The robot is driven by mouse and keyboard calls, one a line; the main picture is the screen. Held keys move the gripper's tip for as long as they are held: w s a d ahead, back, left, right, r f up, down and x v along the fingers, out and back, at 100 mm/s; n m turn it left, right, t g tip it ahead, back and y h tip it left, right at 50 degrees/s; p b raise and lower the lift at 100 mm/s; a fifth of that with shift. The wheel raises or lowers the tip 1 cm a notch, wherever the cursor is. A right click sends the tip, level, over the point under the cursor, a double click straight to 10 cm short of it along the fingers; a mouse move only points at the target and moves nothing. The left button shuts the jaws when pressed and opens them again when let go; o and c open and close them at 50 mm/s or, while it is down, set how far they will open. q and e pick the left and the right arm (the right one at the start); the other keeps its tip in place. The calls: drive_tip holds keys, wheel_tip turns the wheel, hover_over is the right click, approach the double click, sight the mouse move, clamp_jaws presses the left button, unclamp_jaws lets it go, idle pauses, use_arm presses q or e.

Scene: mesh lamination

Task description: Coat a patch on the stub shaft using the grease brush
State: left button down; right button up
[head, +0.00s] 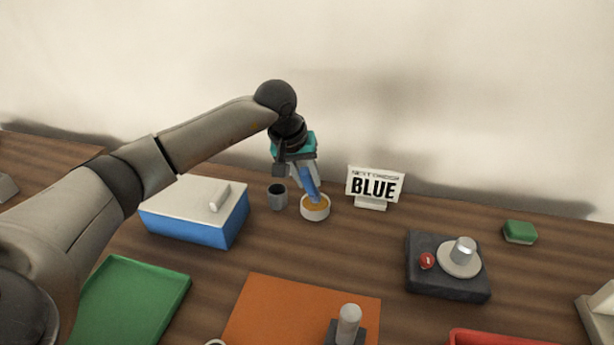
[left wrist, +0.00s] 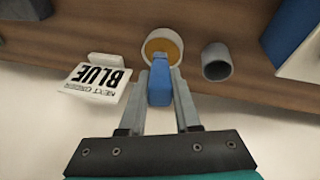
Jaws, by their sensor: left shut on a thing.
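My left gripper (head: 302,174) is shut on the blue grease brush (head: 311,189), which points down into a small white bowl (head: 315,214) of orange-yellow grease. In the left wrist view the blue brush (left wrist: 160,82) sits between the fingers, its far end over the bowl's (left wrist: 148,36) near rim; the bristles are hidden. A grey upright cylinder (head: 348,322), which looks like the stub shaft, stands in a dark block on the orange mat (head: 270,308), at the bottom edge of the head view. My right gripper is not in view.
A grey cup (head: 277,197) stands left of the bowl, and a "BLUE" sign (head: 375,188) right of it. A blue box with a white lid (head: 196,230), a green tray (head: 130,300), a dark device with a red button (head: 447,280), a green sponge (head: 520,232) and a red tray (head: 490,338) surround the mat.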

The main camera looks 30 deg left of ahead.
use_arm(q)
drive_tip(key=shift+s+f+b, duration=0.1)
drive_tip(key=shift+f+b, duration=0.55)
drive_tip(key=shift+f, duration=0.15)
idle(1.8)
drive_tip(key=shift+r+p, duration=2.35)
drive_tip(key=shift+r, duration=1.35)
